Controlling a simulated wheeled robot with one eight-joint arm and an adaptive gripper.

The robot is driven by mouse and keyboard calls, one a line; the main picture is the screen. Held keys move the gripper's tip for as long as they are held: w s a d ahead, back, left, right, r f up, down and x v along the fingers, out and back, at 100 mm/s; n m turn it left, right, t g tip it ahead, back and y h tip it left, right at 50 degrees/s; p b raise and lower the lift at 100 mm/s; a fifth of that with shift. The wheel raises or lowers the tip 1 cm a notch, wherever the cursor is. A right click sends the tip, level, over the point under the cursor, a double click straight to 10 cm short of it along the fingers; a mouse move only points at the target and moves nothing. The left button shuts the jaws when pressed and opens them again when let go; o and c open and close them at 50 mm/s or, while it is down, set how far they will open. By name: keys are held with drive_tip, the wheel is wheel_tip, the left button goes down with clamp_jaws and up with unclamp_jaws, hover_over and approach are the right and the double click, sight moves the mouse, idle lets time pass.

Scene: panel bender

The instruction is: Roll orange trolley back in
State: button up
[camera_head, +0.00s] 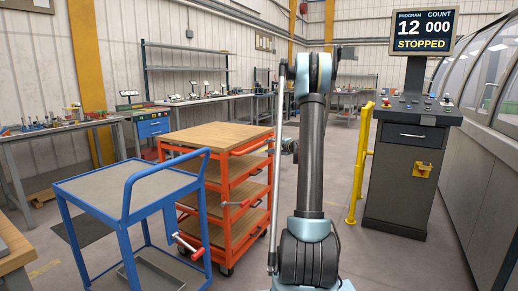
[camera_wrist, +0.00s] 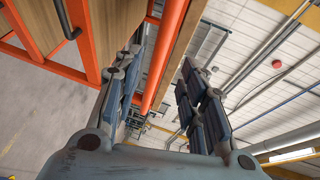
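The orange trolley (camera_head: 222,190) stands left of my arm in the head view, with wooden shelves, a wooden top and red-handled parts on its side. In the wrist view its orange frame (camera_wrist: 90,55) fills the upper left. An orange bar (camera_wrist: 167,55) runs down through the gap between my fingers, with a wooden edge beside it. My gripper (camera_wrist: 160,95) is open, one finger on each side of this gap. I cannot tell whether either finger touches the bar. In the head view my gripper is mostly hidden behind my arm.
A blue trolley (camera_head: 128,190) stands close in front of the orange one, on the left. A yellow rail (camera_head: 361,165) and a control console (camera_head: 408,170), its display reading STOPPED, stand to the right. Workbenches line the back wall. Clear floor shows between my arm and the rail.

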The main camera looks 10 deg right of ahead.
sight(259, 145)
drive_tip(key=x, duration=1)
drive_tip(key=shift+w+a+f, duration=0.15)
drive_tip(key=shift+w, duration=0.05)
clamp_jaws()
